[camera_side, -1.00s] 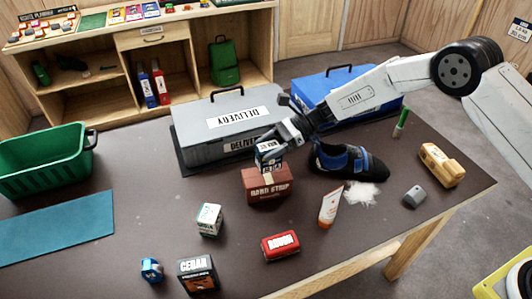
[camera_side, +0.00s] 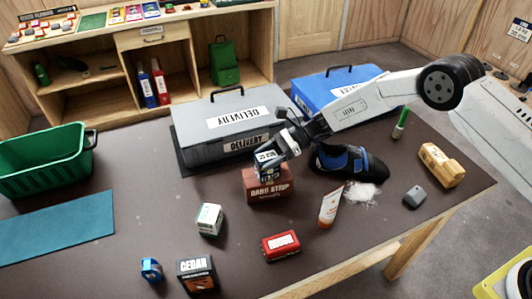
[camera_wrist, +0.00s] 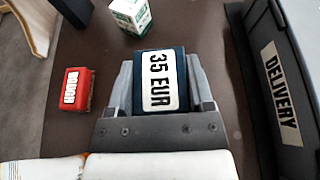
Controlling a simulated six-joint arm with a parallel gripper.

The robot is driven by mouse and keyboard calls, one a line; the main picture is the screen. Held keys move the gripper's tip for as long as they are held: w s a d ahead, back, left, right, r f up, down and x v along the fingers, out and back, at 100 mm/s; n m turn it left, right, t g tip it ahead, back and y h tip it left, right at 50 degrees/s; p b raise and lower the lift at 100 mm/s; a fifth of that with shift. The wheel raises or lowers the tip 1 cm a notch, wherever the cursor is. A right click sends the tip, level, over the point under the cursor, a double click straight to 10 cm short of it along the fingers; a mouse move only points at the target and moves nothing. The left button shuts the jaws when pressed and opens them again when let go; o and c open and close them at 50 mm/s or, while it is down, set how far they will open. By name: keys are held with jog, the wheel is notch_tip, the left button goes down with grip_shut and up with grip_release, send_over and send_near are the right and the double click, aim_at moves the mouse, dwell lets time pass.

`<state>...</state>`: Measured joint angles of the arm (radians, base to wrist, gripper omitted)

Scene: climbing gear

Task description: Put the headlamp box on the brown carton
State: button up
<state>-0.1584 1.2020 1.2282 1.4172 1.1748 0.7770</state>
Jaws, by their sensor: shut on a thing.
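My gripper (camera_side: 268,160) is shut on a small dark box with a white label. In the wrist view the box (camera_wrist: 160,80) sits between the two fingers and its label reads "35 EUR"; I take it to be the headlamp box. In the side view the held box is directly over the brown carton (camera_side: 268,187), at its top. I cannot tell whether it touches the carton. The carton is not seen in the wrist view, where the held box and my gripper cover the middle.
A grey delivery case (camera_side: 205,140) stands behind the carton and a blue-black shoe (camera_side: 350,165) to its right. A white-green box (camera_side: 209,219), a red box (camera_side: 281,246) and a tube (camera_side: 329,207) lie in front. Bare table is left of the carton.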

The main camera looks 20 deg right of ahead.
jog(key=o, duration=1.3)
jog(key=shift+o, duration=0.2)
jog(key=shift+r, duration=0.1)
jog(key=shift+d+r, duration=0.1)
jog(key=v, duration=1.1)
jog(key=shift+d, duration=0.4)
jog(key=shift+s+r, duration=0.1)
